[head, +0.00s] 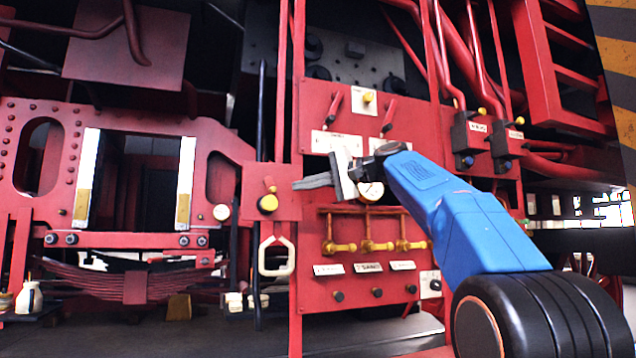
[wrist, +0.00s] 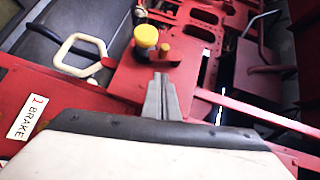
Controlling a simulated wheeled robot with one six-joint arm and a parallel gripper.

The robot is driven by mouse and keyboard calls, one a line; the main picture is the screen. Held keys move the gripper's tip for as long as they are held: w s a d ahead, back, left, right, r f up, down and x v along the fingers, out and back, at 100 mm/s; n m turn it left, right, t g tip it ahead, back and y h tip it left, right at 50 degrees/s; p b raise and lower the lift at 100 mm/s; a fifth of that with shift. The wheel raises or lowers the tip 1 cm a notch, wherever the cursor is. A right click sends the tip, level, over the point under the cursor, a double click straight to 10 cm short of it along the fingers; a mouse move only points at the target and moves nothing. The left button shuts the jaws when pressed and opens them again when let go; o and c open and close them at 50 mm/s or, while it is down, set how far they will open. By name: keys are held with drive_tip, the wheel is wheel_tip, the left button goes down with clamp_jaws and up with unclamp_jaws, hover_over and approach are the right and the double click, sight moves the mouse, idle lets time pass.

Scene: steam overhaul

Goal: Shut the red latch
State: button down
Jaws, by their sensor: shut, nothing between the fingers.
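A small red latch piece with a yellow tip (head: 270,185) sits on a red plate (head: 286,209), just above a round yellow knob (head: 268,203). In the wrist view the red piece (wrist: 162,60) lies just beyond my fingertips, with the taller yellow knob (wrist: 146,36) behind it to the left. My gripper (head: 297,185) reaches in from the right, its grey fingers together and empty, pointing left at the plate. In the wrist view my gripper (wrist: 160,80) points at the red piece. I cannot tell whether the fingertips touch it.
A cream ring handle (head: 276,256) hangs below the plate; it also shows in the wrist view (wrist: 78,55). To the right, a red panel carries two red levers (head: 333,106), a gauge (head: 370,190) and brass valves (head: 367,246). A label reading "1 BRAKE" (wrist: 27,117) is near my gripper.

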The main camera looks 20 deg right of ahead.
sight(275, 192)
drive_tip(key=shift+s+a+f, duration=0.1)
drive_tip(key=shift+a+f, duration=0.1)
drive_tip(key=shift+a, duration=0.75)
drive_tip(key=shift+a+f, duration=0.15)
drive_tip(key=shift+a, duration=0.8)
drive_tip(key=shift+a+f+m+t+y, duration=0.6)
drive_tip(key=shift+a+f+m+y, duration=0.25)
drive_tip(key=shift+m, duration=0.15)
